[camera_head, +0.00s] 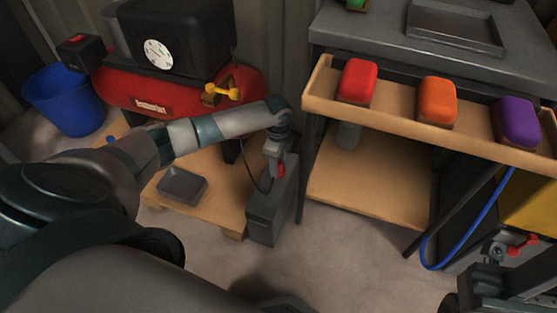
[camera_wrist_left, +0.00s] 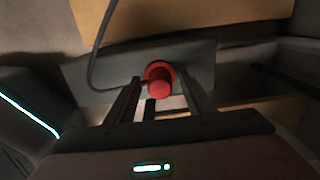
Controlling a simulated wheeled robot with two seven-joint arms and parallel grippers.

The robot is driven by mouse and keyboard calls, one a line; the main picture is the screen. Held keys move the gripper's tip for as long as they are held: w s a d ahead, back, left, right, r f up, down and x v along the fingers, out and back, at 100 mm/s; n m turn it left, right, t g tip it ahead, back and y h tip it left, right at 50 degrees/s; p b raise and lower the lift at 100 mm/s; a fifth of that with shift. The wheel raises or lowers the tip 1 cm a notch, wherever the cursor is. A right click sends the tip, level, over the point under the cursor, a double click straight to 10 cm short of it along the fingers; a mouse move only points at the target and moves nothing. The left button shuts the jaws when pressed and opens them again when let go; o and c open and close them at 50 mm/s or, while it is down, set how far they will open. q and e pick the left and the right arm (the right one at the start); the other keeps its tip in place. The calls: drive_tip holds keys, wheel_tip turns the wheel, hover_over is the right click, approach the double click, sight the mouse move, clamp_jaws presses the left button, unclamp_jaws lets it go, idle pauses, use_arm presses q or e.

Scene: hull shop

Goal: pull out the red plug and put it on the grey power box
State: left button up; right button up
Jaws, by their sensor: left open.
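The grey power box (camera_head: 264,217) stands on the floor beside the low wooden pallet. The red plug (camera_head: 281,170) shows at its top, partly hidden by my left gripper (camera_head: 276,160). In the left wrist view the red plug (camera_wrist_left: 160,88) has a round red collar behind it, against the grey face of the box (camera_wrist_left: 200,65). My left gripper (camera_wrist_left: 160,98) is open, with a finger on each side of the plug. I cannot tell whether the fingers touch it. A dark part that looks like my right gripper (camera_head: 485,283) is at the lower right; its fingers are unclear.
A dark cable (camera_wrist_left: 95,60) loops beside the plug. A small grey tray (camera_head: 182,186) lies on the pallet (camera_head: 215,205). A red compressor (camera_head: 150,105) stands behind. A workbench with a wooden shelf (camera_head: 370,190) stands close on the right. A blue hose (camera_head: 425,250) hangs further right.

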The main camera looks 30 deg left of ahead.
use_arm(q)
drive_tip(key=shift+p, duration=0.3)
clamp_jaws()
idle(0.3)
